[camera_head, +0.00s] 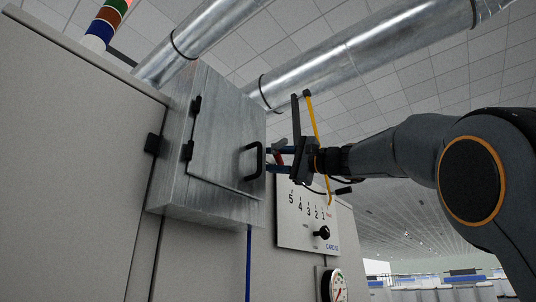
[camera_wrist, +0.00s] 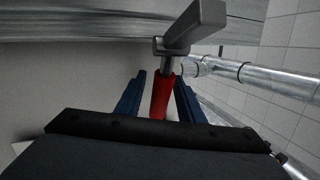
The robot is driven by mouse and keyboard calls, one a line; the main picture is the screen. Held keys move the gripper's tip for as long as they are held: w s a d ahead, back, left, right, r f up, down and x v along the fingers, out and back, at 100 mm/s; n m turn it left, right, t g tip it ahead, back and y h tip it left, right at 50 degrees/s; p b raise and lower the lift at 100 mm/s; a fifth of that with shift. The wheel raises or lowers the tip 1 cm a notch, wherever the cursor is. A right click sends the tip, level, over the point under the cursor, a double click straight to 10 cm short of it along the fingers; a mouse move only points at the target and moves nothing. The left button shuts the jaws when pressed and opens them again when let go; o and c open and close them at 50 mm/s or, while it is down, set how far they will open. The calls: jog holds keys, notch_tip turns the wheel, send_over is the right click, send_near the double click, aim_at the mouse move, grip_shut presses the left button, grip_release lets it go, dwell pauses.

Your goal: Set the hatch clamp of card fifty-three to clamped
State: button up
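The hatch clamp shows in the wrist view as a grey metal head (camera_wrist: 190,30) with a red grip (camera_wrist: 160,97), at the edge of a metal box. In the head view a small part of the clamp (camera_head: 280,144) shows at the box's right side. My gripper (camera_head: 270,160) is beside that side. In the wrist view its two blue fingers (camera_wrist: 160,80) stand apart, one on each side of the red grip, with narrow gaps visible. The hatch door (camera_head: 227,135) looks shut and has a black handle (camera_head: 253,161). The clamp's base is partly hidden.
A panel (camera_head: 291,232) with numbers, a black knob (camera_head: 322,232) and a partly legible "CARD" label is below my gripper. A gauge (camera_head: 337,287) sits lower. A yellow rod (camera_head: 316,125) is close to my wrist. Large ducts (camera_head: 365,55) run overhead.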

jog(key=shift+w, duration=0.15)
jog(key=shift+a, duration=0.1)
grip_shut()
